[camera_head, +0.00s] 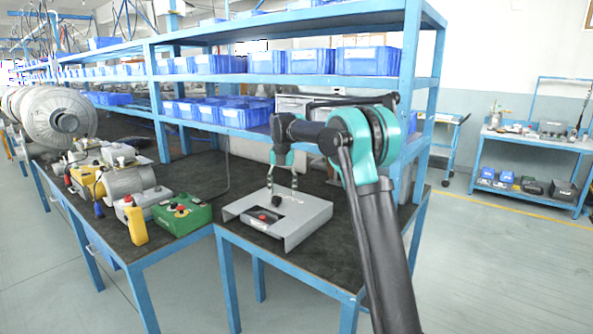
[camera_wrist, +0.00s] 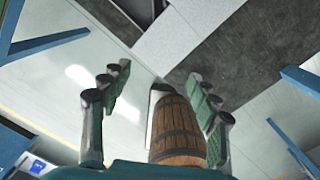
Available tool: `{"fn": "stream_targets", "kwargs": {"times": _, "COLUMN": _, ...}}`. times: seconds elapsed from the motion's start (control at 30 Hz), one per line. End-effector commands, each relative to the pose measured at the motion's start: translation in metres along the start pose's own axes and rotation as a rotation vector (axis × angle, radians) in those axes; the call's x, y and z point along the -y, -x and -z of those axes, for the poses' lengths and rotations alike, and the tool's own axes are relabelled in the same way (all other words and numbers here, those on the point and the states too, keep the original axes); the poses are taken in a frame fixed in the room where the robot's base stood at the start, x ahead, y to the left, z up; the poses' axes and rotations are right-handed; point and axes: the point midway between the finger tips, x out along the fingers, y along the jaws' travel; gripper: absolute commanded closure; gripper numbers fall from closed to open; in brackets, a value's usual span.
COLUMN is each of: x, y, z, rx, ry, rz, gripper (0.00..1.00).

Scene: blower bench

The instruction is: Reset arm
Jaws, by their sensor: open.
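My gripper (camera_head: 282,182) hangs above the grey metal stand (camera_head: 308,220) on the bench, its fingers pointing down. In the wrist view its two green-and-grey fingers (camera_wrist: 158,75) stand apart. A brown wooden barrel-shaped object (camera_wrist: 178,128) shows between the fingers in the wrist view. I cannot tell how far it is from them, and I cannot make it out in the head view. The stand carries a dark panel with a red button (camera_head: 263,216) and a black knob. My arm reaches in from the lower right, with its elbow raised.
A green control box (camera_head: 182,215) and a yellow pendant (camera_head: 135,222) sit left of the stand on the dark bench top (camera_head: 205,178). Blue shelf frames with blue bins (camera_head: 368,61) rise behind. A blue trolley (camera_head: 527,150) stands at right. The floor at right is clear.

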Motion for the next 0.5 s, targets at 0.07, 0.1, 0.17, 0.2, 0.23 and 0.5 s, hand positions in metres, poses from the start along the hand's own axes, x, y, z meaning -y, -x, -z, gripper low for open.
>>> {"fn": "stream_targets", "kwargs": {"times": 0.07, "x": 0.012, "y": 0.0, "z": 0.007, "rx": 0.008, "ry": -0.087, "rz": -0.004, "gripper": 0.39}}
{"fn": "stream_targets", "kwargs": {"times": 0.1, "x": 0.018, "y": -0.001, "z": 0.011, "rx": 0.013, "ry": -0.138, "rz": -0.006, "gripper": 0.39}}
{"fn": "stream_targets", "kwargs": {"times": 0.17, "x": 0.029, "y": -0.002, "z": 0.017, "rx": 0.021, "ry": -0.224, "rz": -0.011, "gripper": 0.39}}
{"fn": "stream_targets", "kwargs": {"times": 0.2, "x": 0.037, "y": -0.003, "z": 0.022, "rx": 0.028, "ry": -0.289, "rz": -0.016, "gripper": 0.39}}
{"fn": "stream_targets", "kwargs": {"times": 0.23, "x": 0.044, "y": -0.003, "z": 0.027, "rx": 0.032, "ry": -0.342, "rz": -0.019, "gripper": 0.39}}
{"fn": "stream_targets", "kwargs": {"times": 0.5, "x": 0.12, "y": -0.022, "z": 0.095, "rx": 0.08, "ry": -0.996, "rz": -0.081, "gripper": 0.39}}
